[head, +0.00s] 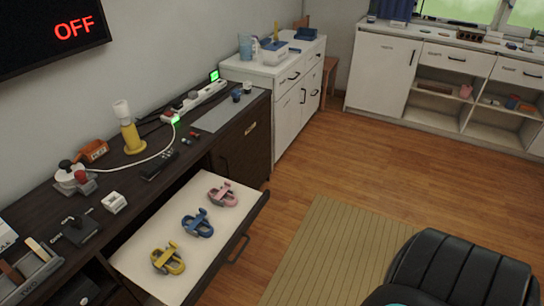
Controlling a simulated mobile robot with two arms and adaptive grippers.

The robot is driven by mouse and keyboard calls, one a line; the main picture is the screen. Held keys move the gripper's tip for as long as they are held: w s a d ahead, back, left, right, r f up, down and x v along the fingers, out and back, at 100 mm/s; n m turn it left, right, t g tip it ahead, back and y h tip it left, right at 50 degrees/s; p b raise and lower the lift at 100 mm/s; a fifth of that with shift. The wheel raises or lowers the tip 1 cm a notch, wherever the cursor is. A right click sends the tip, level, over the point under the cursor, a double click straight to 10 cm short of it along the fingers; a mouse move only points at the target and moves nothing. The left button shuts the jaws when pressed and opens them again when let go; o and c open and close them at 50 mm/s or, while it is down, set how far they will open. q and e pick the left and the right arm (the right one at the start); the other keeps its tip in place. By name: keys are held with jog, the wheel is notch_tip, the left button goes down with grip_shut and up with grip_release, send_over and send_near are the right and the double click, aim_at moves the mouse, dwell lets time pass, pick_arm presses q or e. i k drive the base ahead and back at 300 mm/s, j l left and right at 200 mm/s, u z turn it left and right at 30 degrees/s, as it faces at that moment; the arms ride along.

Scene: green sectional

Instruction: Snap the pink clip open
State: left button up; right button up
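The pink clip (222,194) lies in the open drawer (136,253), near its far end. A blue clip (197,223) lies in the middle of the drawer and a yellow clip (168,258) at the near end. The three lie in a row and apart from each other. The pink clip is too small here to tell whether it is open or shut. Neither of my grippers shows in the head view.
The drawer is pulled out from a dark cabinet (232,126) holding a yellow lamp (131,136), a power strip (200,97) and small items. A black padded chair (462,270) stands at the lower right. A striped mat (325,250) and clear wooden floor lie between.

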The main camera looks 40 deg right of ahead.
aim_at(228, 185)
jog(key=z, duration=0.9)
